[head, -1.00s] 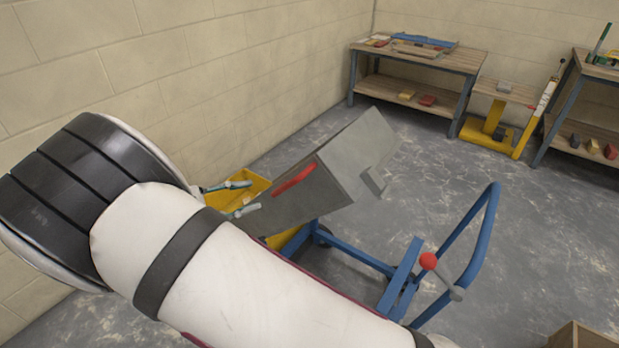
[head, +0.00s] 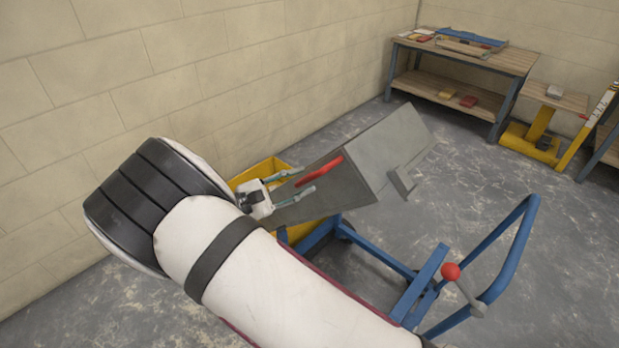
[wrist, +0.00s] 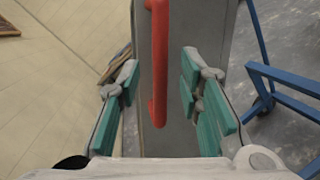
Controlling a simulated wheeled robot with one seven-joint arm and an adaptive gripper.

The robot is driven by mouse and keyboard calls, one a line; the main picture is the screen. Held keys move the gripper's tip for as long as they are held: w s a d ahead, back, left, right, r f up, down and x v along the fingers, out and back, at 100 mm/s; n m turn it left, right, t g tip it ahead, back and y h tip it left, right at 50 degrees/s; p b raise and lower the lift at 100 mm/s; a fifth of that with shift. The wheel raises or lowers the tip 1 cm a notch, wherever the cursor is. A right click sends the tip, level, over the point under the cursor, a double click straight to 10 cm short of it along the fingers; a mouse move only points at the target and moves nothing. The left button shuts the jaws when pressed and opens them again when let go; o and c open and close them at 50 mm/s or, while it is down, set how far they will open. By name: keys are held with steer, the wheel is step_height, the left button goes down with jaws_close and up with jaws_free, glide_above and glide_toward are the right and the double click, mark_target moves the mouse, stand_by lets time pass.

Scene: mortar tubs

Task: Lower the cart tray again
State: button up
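The grey cart tray (head: 375,160) is tilted up steeply on its blue cart frame (head: 375,262). A red handle (head: 320,177) runs along the tray's side facing my gripper. My gripper (head: 300,183) is open at the handle. In the wrist view the red handle (wrist: 158,65) lies between the two teal-padded fingers of my gripper (wrist: 160,90), with a gap on each side. The grey tray wall (wrist: 180,140) shows behind the handle. My arm hides part of the cart's near side. A lever with a red knob (head: 450,271) stands near the cart's blue push bar (head: 515,245).
A yellow tub (head: 262,172) sits under and behind the tray's low end, near the block wall. A workbench (head: 465,65) and a yellow lift table (head: 540,125) stand at the back. The floor right of the tray is clear.

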mark_target(307, 180)
steer(key=shift+x, duration=1.65)
jaws_close()
